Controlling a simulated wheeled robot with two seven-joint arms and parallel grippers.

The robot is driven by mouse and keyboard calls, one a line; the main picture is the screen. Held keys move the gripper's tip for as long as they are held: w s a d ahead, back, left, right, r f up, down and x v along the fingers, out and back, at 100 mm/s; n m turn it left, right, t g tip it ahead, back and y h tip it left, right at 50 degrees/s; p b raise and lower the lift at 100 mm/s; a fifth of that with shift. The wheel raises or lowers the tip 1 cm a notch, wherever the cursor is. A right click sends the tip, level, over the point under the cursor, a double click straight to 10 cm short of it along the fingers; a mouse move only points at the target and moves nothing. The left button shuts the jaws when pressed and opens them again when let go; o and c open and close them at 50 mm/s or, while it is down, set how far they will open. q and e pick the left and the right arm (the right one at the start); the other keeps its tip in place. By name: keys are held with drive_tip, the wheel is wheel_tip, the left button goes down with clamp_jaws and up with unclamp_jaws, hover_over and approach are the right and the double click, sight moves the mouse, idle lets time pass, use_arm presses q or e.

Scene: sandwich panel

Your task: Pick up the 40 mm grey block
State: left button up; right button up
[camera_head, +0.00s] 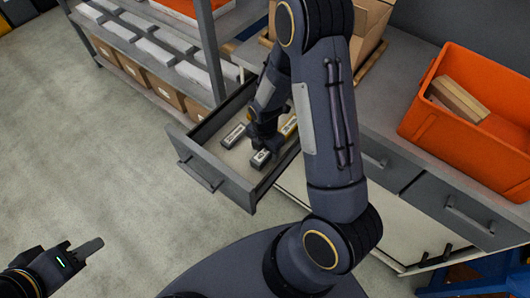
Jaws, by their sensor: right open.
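An open drawer (213,166) holds several small labelled blocks. One grey block (260,157) with a pale label lies near the drawer's front, and another grey block (234,136) lies to its left. A third block with yellow on it (289,127) is partly hidden by my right arm. The labels are too small to read, so I cannot tell which is the 40 mm one. My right gripper (262,142) is open, pointing down into the drawer at the nearer grey block; I cannot tell whether it touches. My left gripper (84,250) is over the floor at lower left, its jaws unclear.
An orange crate (445,133) with a cardboard-coloured item stands on the grey worktop (385,112) at right. A cardboard box (369,22) stands behind my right arm. Shelves (160,52) with boxes stand at the back left. The floor (100,150) at left is clear.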

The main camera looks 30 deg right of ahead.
drive_tip(key=shift+f, duration=0.4)
drive_tip(key=shift+c, duration=0.3)
drive_tip(key=c, duration=1.1)
